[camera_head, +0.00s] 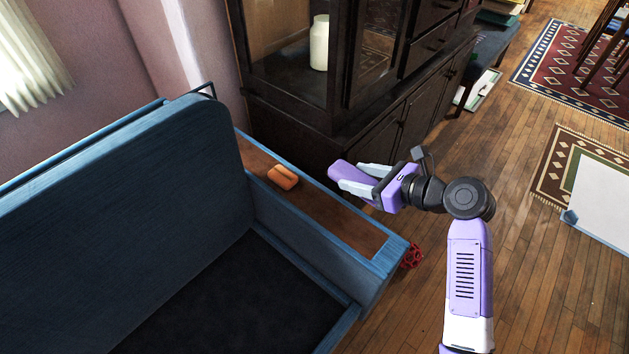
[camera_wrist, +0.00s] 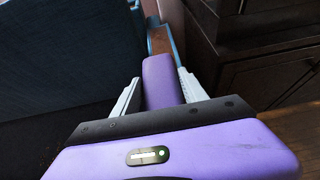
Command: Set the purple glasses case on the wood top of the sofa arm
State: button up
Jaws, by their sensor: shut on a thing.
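The purple glasses case (camera_head: 345,174) is held between the fingers of my gripper (camera_head: 366,181), which is shut on it. In the head view the case juts out from the fingertips toward the left, over or just beside the right edge of the sofa arm. In the wrist view the case (camera_wrist: 161,82) lies between the two pale fingers, pointing away toward the sofa arm. The wood top of the sofa arm (camera_head: 335,217) is a brown strip with a blue border. I cannot tell the exact height of the case above it.
An orange object (camera_head: 283,177) lies on the wood top toward its back end. A dark cabinet (camera_head: 375,135) with a pale jar (camera_head: 319,42) stands behind the arm. The front part of the wood top is bare. A red object (camera_head: 411,256) shows beside the arm's front.

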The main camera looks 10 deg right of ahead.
aim_at(348, 226)
jog(key=shift+w+r, duration=0.4)
jog(key=shift+r, duration=0.1)
jog(key=shift+w+f, duration=0.15)
jog(key=shift+f, duration=0.15)
notch_tip(348, 226, down, 19)
jog(key=b, duration=0.5)
jog(key=shift+f+b, duration=0.15)
jog(key=shift+b, duration=0.15)
jog(key=o, duration=1.4)
jog(key=shift+a+f, duration=0.1)
jog(key=shift+f, duration=0.05)
jog(key=shift+r, duration=0.25)
jog(key=p+v, duration=0.2)
jog(key=v, duration=1)
jog(key=shift+f+p, duration=0.1)
jog(key=shift+p, duration=0.3)
